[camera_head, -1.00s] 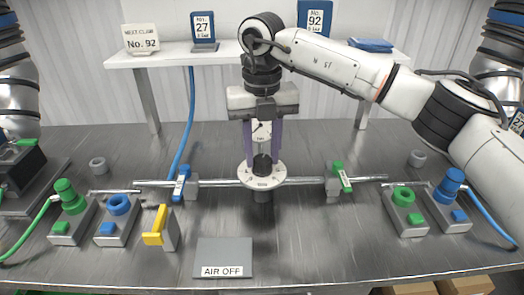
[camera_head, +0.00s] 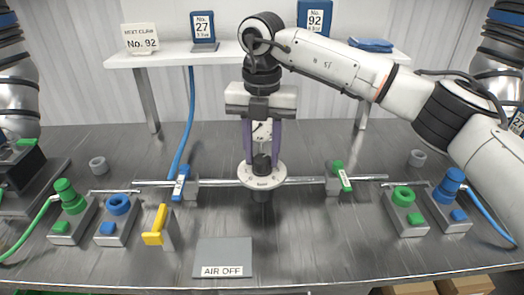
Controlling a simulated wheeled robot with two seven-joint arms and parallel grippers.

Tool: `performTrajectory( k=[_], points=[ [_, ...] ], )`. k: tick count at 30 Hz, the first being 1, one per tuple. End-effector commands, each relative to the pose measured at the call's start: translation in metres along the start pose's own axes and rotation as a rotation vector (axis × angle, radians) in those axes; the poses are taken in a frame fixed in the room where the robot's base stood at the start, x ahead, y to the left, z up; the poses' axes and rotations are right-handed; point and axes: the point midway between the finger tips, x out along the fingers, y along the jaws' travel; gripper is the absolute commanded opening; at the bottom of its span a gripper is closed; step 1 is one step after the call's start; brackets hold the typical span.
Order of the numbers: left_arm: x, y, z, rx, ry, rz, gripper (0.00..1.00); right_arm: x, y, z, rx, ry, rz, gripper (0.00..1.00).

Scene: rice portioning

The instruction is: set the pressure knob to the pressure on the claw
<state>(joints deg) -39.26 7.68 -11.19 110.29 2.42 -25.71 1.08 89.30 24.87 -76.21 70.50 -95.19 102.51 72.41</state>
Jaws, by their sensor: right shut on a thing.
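The pressure knob (camera_head: 262,163) is a black knob on a round white marked dial plate (camera_head: 248,183) at the middle of the metal pipe. My right gripper (camera_head: 262,157) points down from above, with its purple fingers shut on the knob. A white gauge face with a dark needle (camera_head: 261,130) shows between the fingers; its reading is too small to tell. A card reads "NEXT CLAW No. 92" (camera_head: 141,40). Blue cards on the shelf read No. 27 (camera_head: 203,25) and No. 92 (camera_head: 315,16); their small pressure lines are unclear. My left gripper is out of view; only its arm shows.
A blue-handled valve (camera_head: 181,183) and a green-handled valve (camera_head: 343,178) flank the dial on the pipe. A yellow lever (camera_head: 155,226) and an "AIR OFF" plate (camera_head: 223,255) are in front. Green and blue fittings stand at both sides. The shelf (camera_head: 225,60) runs behind.

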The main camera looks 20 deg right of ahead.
Motion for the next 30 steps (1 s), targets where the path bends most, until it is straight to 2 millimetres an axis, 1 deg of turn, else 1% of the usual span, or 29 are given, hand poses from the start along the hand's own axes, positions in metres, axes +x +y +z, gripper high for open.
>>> performTrajectory(
  k=[4, 5, 6, 8, 16, 19, 23, 30],
  points=[
    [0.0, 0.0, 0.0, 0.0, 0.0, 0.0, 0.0, -0.001, 0.0, 0.001, 0.0, -0.002, 0.0, 0.11],
    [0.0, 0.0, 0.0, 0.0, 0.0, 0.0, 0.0, -0.001, 0.0, 0.001, 0.0, -0.002, 0.001, 0.36],
    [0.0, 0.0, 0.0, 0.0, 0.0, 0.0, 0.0, -0.001, 0.0, 0.001, 0.0, -0.002, 0.001, 0.43],
    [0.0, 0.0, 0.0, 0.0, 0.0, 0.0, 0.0, -0.001, 0.0, 0.001, -0.001, -0.002, 0.001, 0.52],
    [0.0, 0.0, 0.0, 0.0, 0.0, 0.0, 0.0, -0.001, 0.0, 0.0, -0.001, -0.001, 0.001, 0.52],
    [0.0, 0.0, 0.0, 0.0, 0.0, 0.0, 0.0, -0.006, 0.0, 0.0, -0.001, -0.002, 0.001, 0.52],
    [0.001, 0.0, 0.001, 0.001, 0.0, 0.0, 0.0, -0.025, 0.001, 0.0, -0.003, -0.003, 0.003, 0.52],
    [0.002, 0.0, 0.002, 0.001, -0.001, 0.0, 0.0, -0.073, 0.001, 0.0, -0.001, -0.004, 0.003, 0.52]
  ],
)
